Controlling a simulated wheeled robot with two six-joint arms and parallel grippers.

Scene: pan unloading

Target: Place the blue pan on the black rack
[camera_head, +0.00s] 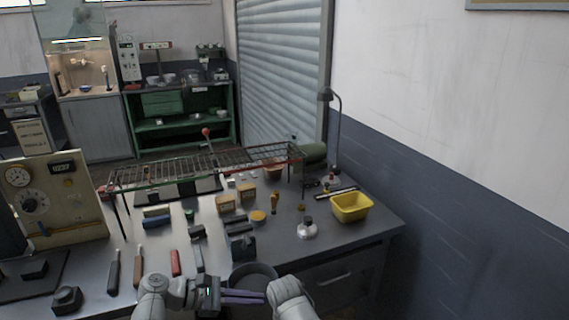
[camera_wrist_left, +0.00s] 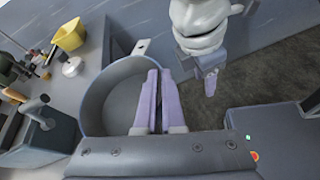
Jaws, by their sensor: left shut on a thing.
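The blue pan (camera_head: 262,270) looks dark grey-blue, round and deep. It is at the table's front edge in the head view and fills the left middle of the left wrist view (camera_wrist_left: 112,100). My left gripper (camera_head: 262,297) has purple fingers, shut on the pan's near rim; they also show in the left wrist view (camera_wrist_left: 153,85). The black rack (camera_head: 205,166) is a long wire grid on thin legs, standing across the back of the table. My right gripper (camera_wrist_left: 211,82) shows a purple finger beside the pan; its opening is unclear.
A yellow bin (camera_head: 350,207) and a white-based flask (camera_head: 307,229) stand at the table's right. Small blocks and tools, including a red-handled one (camera_head: 175,263), lie between the pan and the rack. A beige instrument box (camera_head: 55,200) stands at left.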

